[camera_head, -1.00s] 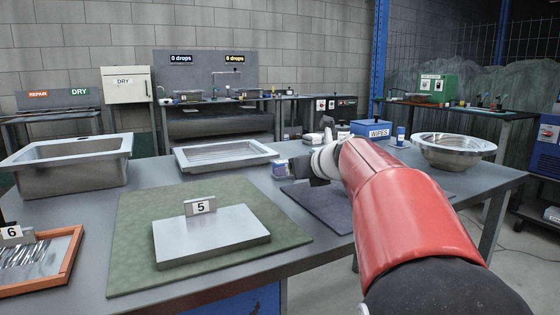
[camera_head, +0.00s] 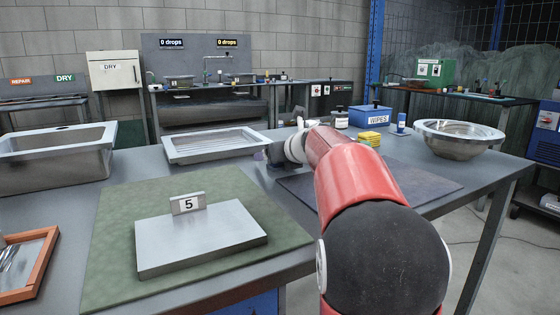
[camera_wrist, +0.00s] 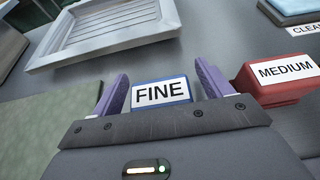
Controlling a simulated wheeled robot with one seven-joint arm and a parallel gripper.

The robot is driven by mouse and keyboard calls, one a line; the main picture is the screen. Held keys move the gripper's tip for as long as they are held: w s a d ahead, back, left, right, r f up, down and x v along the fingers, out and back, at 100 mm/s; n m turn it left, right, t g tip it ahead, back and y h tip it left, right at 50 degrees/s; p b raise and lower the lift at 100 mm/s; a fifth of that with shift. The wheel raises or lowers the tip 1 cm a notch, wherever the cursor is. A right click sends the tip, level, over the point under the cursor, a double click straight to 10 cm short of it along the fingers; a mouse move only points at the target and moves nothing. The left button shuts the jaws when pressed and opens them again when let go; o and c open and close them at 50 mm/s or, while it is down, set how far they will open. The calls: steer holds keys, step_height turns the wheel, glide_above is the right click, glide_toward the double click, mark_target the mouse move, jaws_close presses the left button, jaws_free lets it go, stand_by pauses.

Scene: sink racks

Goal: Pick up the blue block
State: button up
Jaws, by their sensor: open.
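The blue block (camera_wrist: 162,103) shows in the wrist view, with a white label reading "FINE" on its face. It lies on the grey table between the two purple fingers of my gripper (camera_wrist: 160,88). The fingers are spread, one to each side of the block; I cannot tell whether either touches it. The lower part of the block is hidden by my gripper's body. In the head view my gripper (camera_head: 272,158) is at the far middle of the table, mostly hidden by my red arm, and the block cannot be made out there.
A red block labelled "MEDIUM" (camera_wrist: 275,80) sits close to the right finger. A white ribbed tray (camera_wrist: 110,32) lies beyond the left finger. In the head view, a metal bowl (camera_head: 458,126), a wipes box (camera_head: 371,117) and yellow sponges (camera_head: 370,138) stand to the right.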

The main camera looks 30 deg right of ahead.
steer(key=c, duration=1.1)
steer(key=shift+r, duration=0.1)
